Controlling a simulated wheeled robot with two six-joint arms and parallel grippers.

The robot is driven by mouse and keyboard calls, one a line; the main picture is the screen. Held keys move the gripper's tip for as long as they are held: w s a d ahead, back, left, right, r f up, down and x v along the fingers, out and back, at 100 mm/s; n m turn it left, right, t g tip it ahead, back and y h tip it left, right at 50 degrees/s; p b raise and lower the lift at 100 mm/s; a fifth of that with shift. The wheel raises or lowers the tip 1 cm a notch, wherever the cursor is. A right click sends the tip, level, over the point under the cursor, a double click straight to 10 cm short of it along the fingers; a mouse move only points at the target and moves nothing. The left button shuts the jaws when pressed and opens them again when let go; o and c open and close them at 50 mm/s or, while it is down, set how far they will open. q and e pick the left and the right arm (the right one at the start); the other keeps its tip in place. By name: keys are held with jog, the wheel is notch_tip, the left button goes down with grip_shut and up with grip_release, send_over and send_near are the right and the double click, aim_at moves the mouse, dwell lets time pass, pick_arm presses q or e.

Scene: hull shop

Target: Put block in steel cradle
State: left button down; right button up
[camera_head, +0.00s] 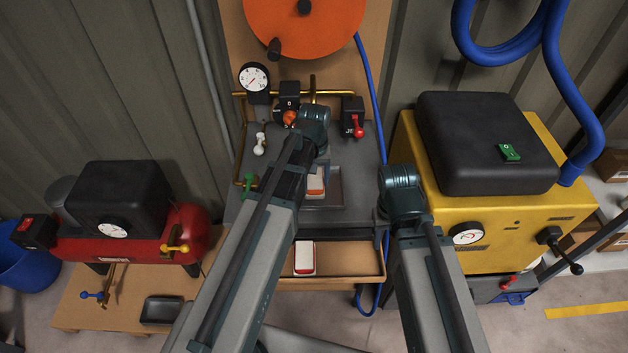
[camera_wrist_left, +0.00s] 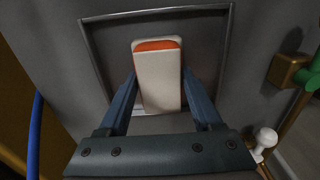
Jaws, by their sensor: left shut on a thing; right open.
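A cream block with an orange end (camera_head: 315,183) shows just below my left wrist in the head view. In the left wrist view, my left gripper (camera_wrist_left: 160,95) is shut on this block (camera_wrist_left: 158,85), one finger on each long side. The block lies over the grey, thin-rimmed steel cradle (camera_wrist_left: 92,50), within its outline; I cannot tell whether it touches the floor. The cradle (camera_head: 335,188) is partly hidden by my left arm in the head view. My right gripper (camera_head: 402,190) is to the right of the cradle, its fingers hardly visible.
A white block with red edges (camera_head: 304,258) lies in the wooden tray (camera_head: 350,262) below. Levers, a gauge (camera_head: 254,77) and a brass pipe stand behind the cradle. A yellow machine (camera_head: 500,225) is at the right, a red tank (camera_head: 130,243) at the left.

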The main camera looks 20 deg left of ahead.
aim_at(314, 178)
pick_arm(q)
jog(key=shift+f, duration=0.25)
pick_arm(e)
jog(key=shift+f, duration=0.2)
pick_arm(q)
jog(key=shift+c, duration=0.3)
grip_release()
jog(key=shift+r, duration=0.1)
jog(key=shift+r, duration=0.15)
pick_arm(e)
jog(key=shift+r, duration=0.25)
pick_arm(q)
notch_tip(314, 178, up, 12)
jog(key=p, duration=1.2)
jog(key=s+d+m+y, duration=0.1)
jog(key=s+d+m, duration=0.6)
jog(key=s+d, duration=0.3)
jog(key=s, duration=0.4)
jog(key=shift+s+d, duration=0.2)
jog(key=shift+d, duration=0.05)
pick_arm(e)
notch_tip(314, 178, up, 12)
